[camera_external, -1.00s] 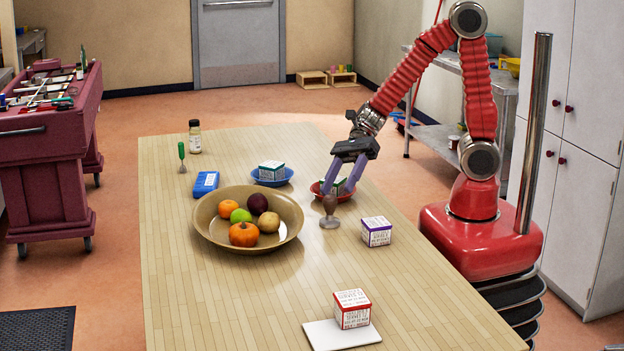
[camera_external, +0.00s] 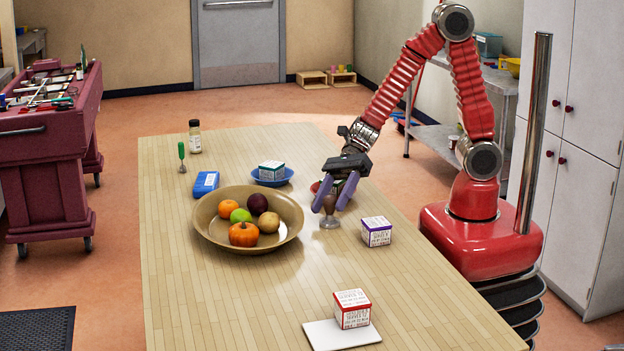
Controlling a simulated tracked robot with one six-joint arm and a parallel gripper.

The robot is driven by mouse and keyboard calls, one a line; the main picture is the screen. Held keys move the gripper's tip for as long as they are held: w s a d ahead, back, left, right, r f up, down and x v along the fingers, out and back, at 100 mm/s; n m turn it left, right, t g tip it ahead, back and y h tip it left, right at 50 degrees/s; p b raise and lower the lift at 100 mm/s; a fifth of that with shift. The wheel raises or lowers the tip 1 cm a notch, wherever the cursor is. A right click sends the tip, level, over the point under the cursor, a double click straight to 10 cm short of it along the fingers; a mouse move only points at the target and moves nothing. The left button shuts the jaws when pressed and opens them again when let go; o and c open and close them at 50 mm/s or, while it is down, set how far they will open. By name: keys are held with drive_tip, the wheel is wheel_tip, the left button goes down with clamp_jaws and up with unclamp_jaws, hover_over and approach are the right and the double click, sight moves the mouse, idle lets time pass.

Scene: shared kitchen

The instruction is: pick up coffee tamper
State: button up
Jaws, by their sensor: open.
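The coffee tamper (camera_external: 329,221) stands upright on the wooden table, with a brown handle on top and a metal base below. It is to the right of the large fruit bowl. My gripper (camera_external: 331,209) is open, its two purple fingers pointing down at the tamper's handle. In this view one finger shows on each side of the handle. I cannot tell whether either finger touches it. The metal base shows below the fingertips.
A purple-lidded box (camera_external: 376,231) stands close on the right. The fruit bowl (camera_external: 206,231) is close on the left. A red bowl (camera_external: 316,187) is mostly hidden behind my gripper. A blue bowl (camera_external: 287,178) holding a box is farther back.

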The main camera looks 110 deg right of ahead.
sight(327, 210)
drive_tip(key=shift+x, duration=2.4)
drive_tip(key=shift+s, duration=0.1)
clamp_jaws()
